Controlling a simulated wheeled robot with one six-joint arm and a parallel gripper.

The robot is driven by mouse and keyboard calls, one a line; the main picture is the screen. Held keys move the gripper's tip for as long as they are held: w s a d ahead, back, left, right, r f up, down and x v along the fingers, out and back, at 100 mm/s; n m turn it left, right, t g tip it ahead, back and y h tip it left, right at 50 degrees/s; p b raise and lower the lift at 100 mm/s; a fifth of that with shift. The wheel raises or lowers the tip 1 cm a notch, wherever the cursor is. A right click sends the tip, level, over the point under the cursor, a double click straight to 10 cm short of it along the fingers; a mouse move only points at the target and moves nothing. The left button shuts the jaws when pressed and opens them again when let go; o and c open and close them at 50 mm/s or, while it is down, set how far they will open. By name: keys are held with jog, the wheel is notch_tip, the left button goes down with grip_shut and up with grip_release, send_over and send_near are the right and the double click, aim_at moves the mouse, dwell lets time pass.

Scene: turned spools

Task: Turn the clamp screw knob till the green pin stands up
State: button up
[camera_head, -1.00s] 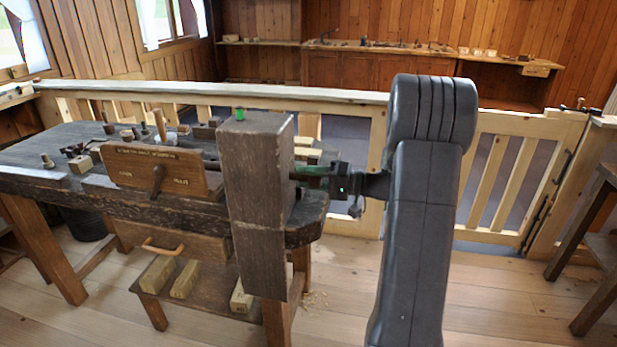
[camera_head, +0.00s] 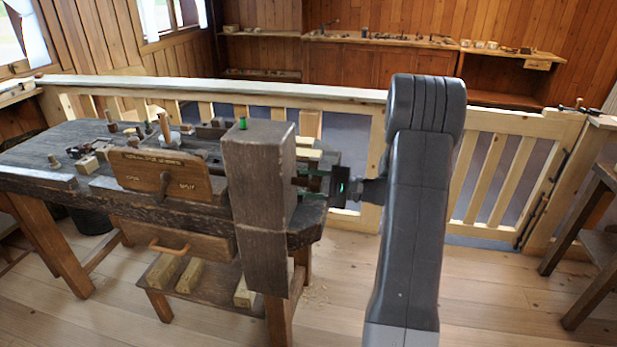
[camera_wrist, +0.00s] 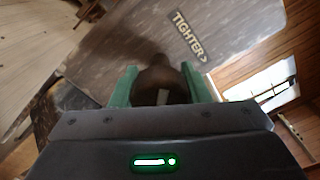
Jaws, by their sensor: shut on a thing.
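The clamp's dark wooden post (camera_head: 258,195) stands at the bench's front corner in the head view. The green pin (camera_head: 242,123) shows as a short upright stub on top of it. My gripper (camera_head: 322,185) is at the post's right side, shut on the clamp screw knob (camera_head: 309,183). In the wrist view the dark brown knob (camera_wrist: 160,80) sits between the two green fingers of my gripper (camera_wrist: 158,72). A pale mark shows on the knob's near end. The post face behind it carries the word TIGHTER with an arrow (camera_wrist: 190,36). The knob's far side is hidden.
The workbench (camera_head: 75,185) holds a wooden sign board (camera_head: 160,172) and several small turned pieces. A pale wooden railing (camera_head: 200,88) runs close behind. A stool (camera_head: 590,230) stands at the right edge. The floor in front is clear.

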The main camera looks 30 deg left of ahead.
jog(key=m+p, duration=0.1)
jog(key=m, duration=0.1)
jog(key=m+p, duration=0.2)
jog(key=m, duration=0.1)
jog(key=shift+d+f, duration=0.1)
jog(key=shift+d, duration=0.1)
jog(key=shift+m, duration=0.3)
jog(key=shift+f, duration=0.1)
jog(key=o, duration=0.8)
jog(key=shift+c, duration=0.2)
jog(key=shift+o, duration=1.1)
jog(key=shift+w+d, duration=0.1)
jog(key=shift+d, duration=0.1)
jog(key=shift+a, duration=0.1)
jog(key=b+v, duration=0.1)
jog(key=v, duration=1.2)
jog(key=shift+d, duration=0.4)
